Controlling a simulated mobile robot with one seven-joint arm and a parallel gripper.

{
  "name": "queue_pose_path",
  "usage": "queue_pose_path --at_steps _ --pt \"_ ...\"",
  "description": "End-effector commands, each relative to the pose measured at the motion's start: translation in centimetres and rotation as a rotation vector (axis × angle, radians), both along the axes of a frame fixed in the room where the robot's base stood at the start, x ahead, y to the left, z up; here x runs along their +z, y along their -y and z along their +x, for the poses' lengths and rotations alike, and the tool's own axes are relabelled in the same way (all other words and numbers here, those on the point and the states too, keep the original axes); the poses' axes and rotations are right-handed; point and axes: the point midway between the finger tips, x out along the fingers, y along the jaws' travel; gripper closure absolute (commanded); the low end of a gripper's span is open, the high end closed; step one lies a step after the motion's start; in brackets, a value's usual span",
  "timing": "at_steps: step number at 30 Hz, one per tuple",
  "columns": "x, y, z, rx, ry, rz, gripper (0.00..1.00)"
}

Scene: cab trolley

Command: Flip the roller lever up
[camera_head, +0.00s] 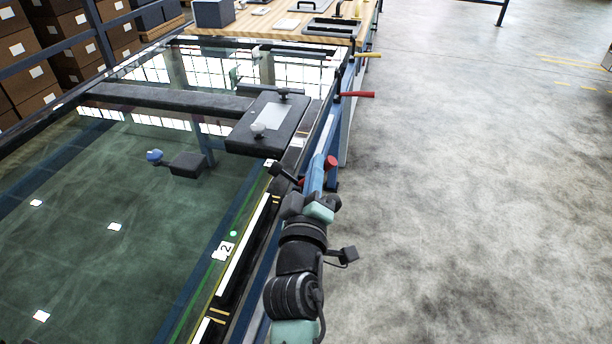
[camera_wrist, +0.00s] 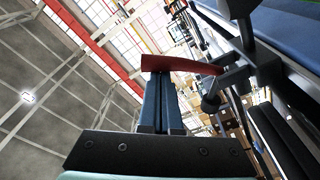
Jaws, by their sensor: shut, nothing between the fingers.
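In the head view a lever with a red end (camera_head: 330,162) is at the table's right edge, right beside my gripper (camera_head: 318,160). Its dark inner part shows left of my fingers, which hide the middle. In the wrist view the red handle (camera_wrist: 184,64) runs across the tips of my gripper (camera_wrist: 160,76) and joins a black bracket (camera_wrist: 233,78) on the right. My blue fingers are shut together and empty. The handle is at or just past the fingertips; I cannot tell whether they touch. The task does not say which lever is the roller lever; this is the nearest.
Another red lever (camera_head: 357,95) and a yellow lever (camera_head: 368,55) stick out farther along the same edge. The glass table (camera_head: 130,200) lies left, with a dark crossbar carriage (camera_head: 266,128) over it. The floor (camera_head: 480,200) to the right is clear.

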Motion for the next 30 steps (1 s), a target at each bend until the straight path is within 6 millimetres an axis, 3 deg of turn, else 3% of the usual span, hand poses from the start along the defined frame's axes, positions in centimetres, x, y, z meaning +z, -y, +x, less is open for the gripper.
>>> queue_pose_path --at_steps 1,12,30 --pt "-0.8 0.3 -0.1 -0.001 0.015 0.039 1.00" --pt "-1.4 1.5 -0.5 0.001 0.086 0.255 1.00" --pt "-1.5 1.9 -0.6 0.000 0.107 0.325 1.00"
